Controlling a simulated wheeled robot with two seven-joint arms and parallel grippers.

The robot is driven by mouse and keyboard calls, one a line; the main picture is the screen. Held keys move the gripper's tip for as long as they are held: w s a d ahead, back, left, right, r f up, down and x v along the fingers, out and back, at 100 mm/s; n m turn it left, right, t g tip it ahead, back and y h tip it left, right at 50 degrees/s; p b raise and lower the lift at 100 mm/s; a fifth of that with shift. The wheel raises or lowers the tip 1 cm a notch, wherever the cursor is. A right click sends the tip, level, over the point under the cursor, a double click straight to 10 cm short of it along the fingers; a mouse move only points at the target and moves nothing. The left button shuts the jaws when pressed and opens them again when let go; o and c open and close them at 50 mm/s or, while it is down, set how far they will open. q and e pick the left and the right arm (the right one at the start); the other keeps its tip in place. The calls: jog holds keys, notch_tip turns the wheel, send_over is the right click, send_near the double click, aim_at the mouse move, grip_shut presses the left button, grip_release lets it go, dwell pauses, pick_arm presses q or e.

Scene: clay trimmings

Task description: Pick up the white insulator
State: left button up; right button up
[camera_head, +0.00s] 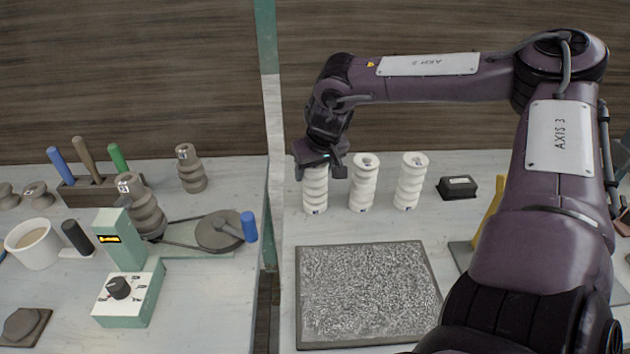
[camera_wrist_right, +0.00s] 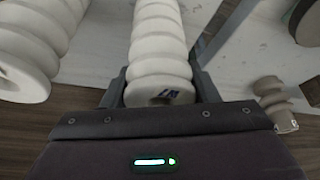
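Three white ribbed insulators stand upright in a row on the right-hand bench in the head view: a left one (camera_head: 315,192), a middle one (camera_head: 363,185) and a right one (camera_head: 410,184). My right gripper (camera_head: 318,172) points down over the left one and hides its top. In the right wrist view this white insulator (camera_wrist_right: 160,45) lies between the two fingers (camera_wrist_right: 160,88), one close on each side; I cannot tell whether they press on it. Its base appears level with the others' on the bench. My left gripper is not in view.
A grey textured mat (camera_head: 365,290) lies in front of the row. A small black box (camera_head: 457,187) sits to the right. A green-white upright post (camera_head: 270,110) stands just left. Beyond it are brown insulators (camera_head: 190,170), a green control box (camera_head: 128,292) and a white cup (camera_head: 33,245).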

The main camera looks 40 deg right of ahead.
jog(key=c, duration=0.6)
jog(key=shift+w+r, duration=0.1)
jog(key=shift+c, duration=0.2)
